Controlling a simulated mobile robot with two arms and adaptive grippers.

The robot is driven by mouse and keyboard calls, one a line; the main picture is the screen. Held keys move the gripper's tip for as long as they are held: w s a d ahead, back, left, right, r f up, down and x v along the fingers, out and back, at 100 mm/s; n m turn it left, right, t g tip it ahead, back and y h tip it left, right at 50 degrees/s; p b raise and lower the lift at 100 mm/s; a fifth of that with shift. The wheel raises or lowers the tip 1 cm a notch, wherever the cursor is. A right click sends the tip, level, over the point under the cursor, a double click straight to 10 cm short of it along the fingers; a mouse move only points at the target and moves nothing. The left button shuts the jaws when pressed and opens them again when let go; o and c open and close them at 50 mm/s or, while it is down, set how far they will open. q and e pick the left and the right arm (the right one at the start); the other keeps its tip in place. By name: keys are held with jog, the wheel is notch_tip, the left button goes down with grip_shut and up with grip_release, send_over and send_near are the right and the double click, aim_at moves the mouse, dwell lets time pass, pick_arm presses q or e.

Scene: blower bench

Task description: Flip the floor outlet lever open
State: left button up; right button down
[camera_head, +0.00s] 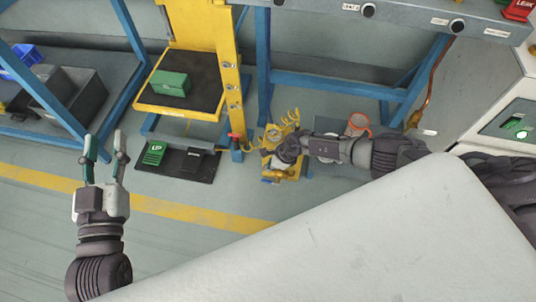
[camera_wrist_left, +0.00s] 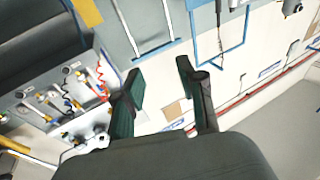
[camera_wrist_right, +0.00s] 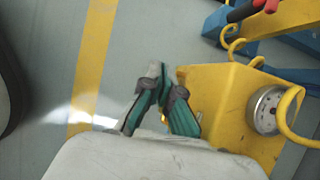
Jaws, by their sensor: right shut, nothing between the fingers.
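The floor outlet is a yellow box (camera_wrist_right: 222,105) with a round dial gauge (camera_wrist_right: 265,110) and a coiled yellow hose (camera_wrist_right: 290,115). In the head view the outlet (camera_head: 270,137) stands on the floor, partly covered by my right arm. My right gripper (camera_head: 283,157) is over it. In the right wrist view my right gripper (camera_wrist_right: 161,80) has its fingers together, empty, at the left edge of the yellow box. The outlet's lever is not clearly visible; a small yellow part shows behind the fingers. My left gripper (camera_head: 104,146) is open and empty, far from the outlet.
A yellow stand (camera_head: 205,25) holds a green box (camera_head: 168,84). A red-handled part (camera_head: 233,137) sits at its post. A dark mat (camera_head: 170,172) lies left of the outlet. An orange ring (camera_head: 359,125) is to its right. Blue bench legs stand behind; floor in front is clear.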

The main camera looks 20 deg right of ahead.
pick_arm(q)
jog(key=s+a+f+g+y+p, duration=0.1)
jog(key=s+a+f+g+p, duration=0.1)
jog(key=s+f+g, duration=0.2)
jog(key=s+a+f+g+y+p, duration=0.1)
jog(key=s+a+f+g+y, duration=0.1)
jog(key=s+f+g, duration=0.2)
notch_tip(320, 180, down, 7)
jog(key=g, duration=0.3)
jog(key=shift+s+a+n+y+p, duration=0.2)
jog(key=shift+a+n+y+p, duration=0.1)
jog(key=shift+p, duration=0.1)
pick_arm(e)
notch_tip(320, 180, up, 6)
jog(key=shift+r, duration=0.2)
jog(key=shift+w+a, duration=0.1)
jog(key=shift+a, duration=0.1)
